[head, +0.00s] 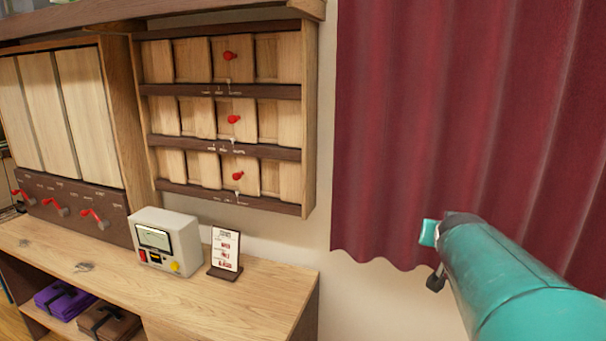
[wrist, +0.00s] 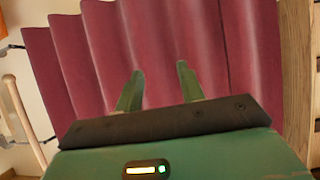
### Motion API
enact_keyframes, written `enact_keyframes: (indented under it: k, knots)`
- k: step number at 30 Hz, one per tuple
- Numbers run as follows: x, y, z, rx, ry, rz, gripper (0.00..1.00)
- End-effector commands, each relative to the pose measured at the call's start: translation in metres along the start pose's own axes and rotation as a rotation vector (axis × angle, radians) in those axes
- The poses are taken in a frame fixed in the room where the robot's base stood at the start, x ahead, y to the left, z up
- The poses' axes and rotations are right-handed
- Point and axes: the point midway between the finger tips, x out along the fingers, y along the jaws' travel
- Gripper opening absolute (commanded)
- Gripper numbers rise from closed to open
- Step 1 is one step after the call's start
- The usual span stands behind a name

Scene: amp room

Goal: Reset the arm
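My teal arm reaches in from the lower right of the head view, in front of the red curtain (head: 450,120). The end of my gripper (head: 435,235) shows there only in part. In the wrist view my gripper (wrist: 159,88) has its two green fingers spread apart, with only the curtain (wrist: 185,40) behind the gap. It is open and holds nothing. It is to the right of the wooden desk and apart from it.
A wall cabinet (head: 222,91) with red knobs hangs above the desk (head: 255,295). On the desk stand a grey meter box (head: 165,240) and a small sign (head: 225,250). Red levers (head: 93,217) are at left. Folded purple cloth (head: 62,300) lies on a shelf below.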

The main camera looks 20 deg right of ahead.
Motion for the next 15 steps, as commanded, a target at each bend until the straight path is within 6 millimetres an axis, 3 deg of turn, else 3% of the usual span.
enact_keyframes:
  k: [1,6,10,15]
  knots:
    - [-0.015,-0.033,0.014,-0.034,-0.04,-0.058,0.39]
    - [-0.071,-0.116,0.076,-0.163,-0.197,-0.226,0.39]
    - [-0.124,-0.162,0.131,-0.29,-0.318,-0.355,0.39]
    - [-0.192,-0.19,0.202,-0.469,-0.459,-0.501,0.39]
